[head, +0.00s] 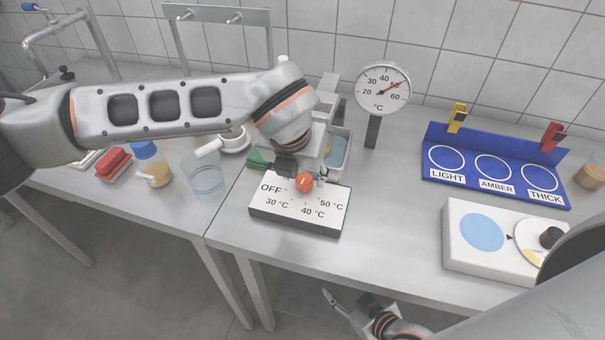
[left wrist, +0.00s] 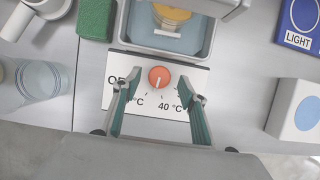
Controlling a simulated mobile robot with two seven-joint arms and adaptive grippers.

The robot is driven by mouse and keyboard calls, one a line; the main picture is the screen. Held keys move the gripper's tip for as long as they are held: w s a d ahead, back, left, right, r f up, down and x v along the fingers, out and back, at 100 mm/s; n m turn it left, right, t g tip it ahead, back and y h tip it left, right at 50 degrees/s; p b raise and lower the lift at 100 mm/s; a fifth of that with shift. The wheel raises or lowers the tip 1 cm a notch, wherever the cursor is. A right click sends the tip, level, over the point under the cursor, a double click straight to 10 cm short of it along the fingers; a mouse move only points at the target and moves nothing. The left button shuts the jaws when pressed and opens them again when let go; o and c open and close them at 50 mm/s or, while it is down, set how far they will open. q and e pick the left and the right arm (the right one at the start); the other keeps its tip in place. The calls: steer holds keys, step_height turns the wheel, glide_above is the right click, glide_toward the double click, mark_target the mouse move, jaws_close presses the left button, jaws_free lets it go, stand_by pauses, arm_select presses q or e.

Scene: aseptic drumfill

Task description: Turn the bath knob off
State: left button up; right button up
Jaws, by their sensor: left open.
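The round orange bath knob (head: 304,182) sits on a white panel (head: 318,221) marked OFF, 30, 40 and 50 °C. It also shows in the left wrist view (left wrist: 159,77), with a white mark that seems to run toward the lower labels; its exact setting is hard to read. My left gripper (head: 296,170) is just above the panel's back edge. In the left wrist view its two fingers (left wrist: 160,88) are apart, one on each side of the knob, with no clear contact. My right gripper (head: 348,298) is low at the table's front, its fingers apart and empty.
Behind the panel is a water bath (head: 339,150), partly hidden by my left arm. A beaker (head: 203,178) and green sponge (left wrist: 96,19) are at left. A blue rack (head: 495,181) and white device (head: 470,262) are at right.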

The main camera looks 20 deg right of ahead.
arm_select(q)
steer(key=shift+w+d+f, duration=0.15)
steer(key=shift+w+f, duration=0.05)
steer(key=shift+f, duration=0.5)
steer(key=c, duration=1.1)
